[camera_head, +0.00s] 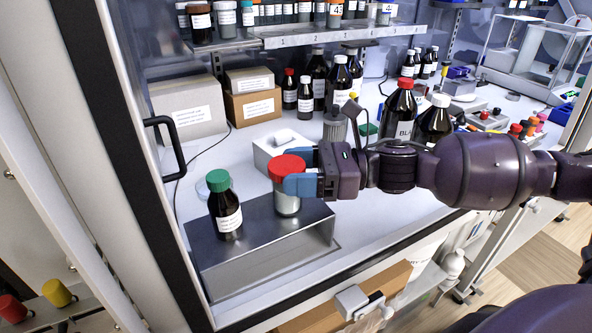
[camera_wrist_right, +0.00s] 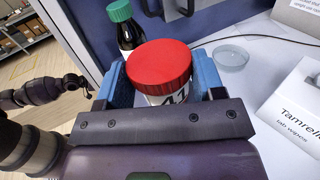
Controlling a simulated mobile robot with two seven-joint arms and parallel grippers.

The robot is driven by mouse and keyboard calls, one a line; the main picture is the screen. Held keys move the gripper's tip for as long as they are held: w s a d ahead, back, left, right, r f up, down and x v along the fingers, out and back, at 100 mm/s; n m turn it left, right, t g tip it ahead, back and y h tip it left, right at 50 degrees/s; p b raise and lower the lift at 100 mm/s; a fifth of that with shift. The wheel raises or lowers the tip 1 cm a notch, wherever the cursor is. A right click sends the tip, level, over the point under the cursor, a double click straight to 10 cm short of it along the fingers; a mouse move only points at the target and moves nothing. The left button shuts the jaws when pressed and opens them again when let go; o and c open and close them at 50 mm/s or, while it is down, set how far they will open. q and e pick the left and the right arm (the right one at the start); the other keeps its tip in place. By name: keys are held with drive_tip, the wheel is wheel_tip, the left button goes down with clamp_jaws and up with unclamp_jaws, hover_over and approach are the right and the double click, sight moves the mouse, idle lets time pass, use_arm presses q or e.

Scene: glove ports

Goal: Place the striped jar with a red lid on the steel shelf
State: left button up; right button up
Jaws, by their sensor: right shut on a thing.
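The jar with a red lid (camera_head: 287,168) stands upright over the right part of the steel shelf (camera_head: 262,228). Its body is pale with dark marks in the right wrist view (camera_wrist_right: 162,72); whether these are stripes is unclear. My right gripper (camera_head: 300,185) is shut on the jar just below the lid, with one blue finger on each side. The jar's base appears at the shelf top; I cannot tell whether it rests on it. My left arm seems to show small at the left of the right wrist view; its fingers are too small to read.
A brown bottle with a green cap (camera_head: 228,212) stands on the shelf's left part, close to the jar. A black door handle (camera_head: 168,148) is at the left.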

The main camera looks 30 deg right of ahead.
drive_tip(key=shift+f, duration=0.1)
drive_tip(key=o, duration=1)
drive_tip(key=shift+c, duration=0.2)
drive_tip(key=shift+p+v, duration=0.3)
drive_tip(key=shift+v, duration=1.25)
drive_tip(key=p+v, duration=0.1)
drive_tip(key=v, duration=0.7)
drive_tip(key=shift+s+d+p, duration=0.25)
drive_tip(key=shift+d+p, duration=0.1)
drive_tip(key=shift+p, duration=0.05)
